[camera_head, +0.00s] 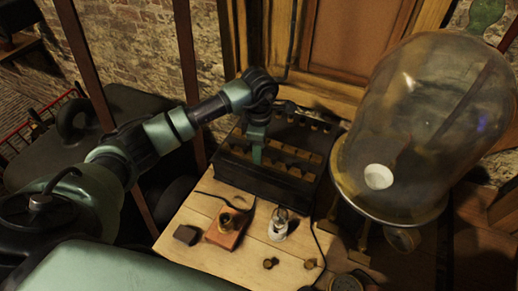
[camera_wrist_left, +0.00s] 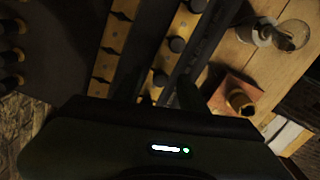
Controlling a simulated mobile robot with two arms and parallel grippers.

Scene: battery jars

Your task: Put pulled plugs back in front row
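The dark battery box (camera_head: 262,181) stands at the back of the wooden table, with rows of brass pieces and black plugs on top. My left gripper (camera_head: 256,152) is over the box, pointing down at its front part. In the left wrist view, brass strips (camera_wrist_left: 112,47) run under it, and black plugs (camera_wrist_left: 177,45) stand along one strip. The dark fingers look apart, with nothing clearly held; their tips are hard to make out. Two small loose plugs, one (camera_head: 269,263) and another (camera_head: 310,263), lie near the table's front edge. My right gripper is not in view.
A large glass bell jar (camera_head: 425,120) stands on the right. On the table are a small glass jar (camera_head: 279,224), a brass piece on a reddish block (camera_head: 226,232), a dark block (camera_head: 186,235) and a thin black cable. A wooden door stands behind.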

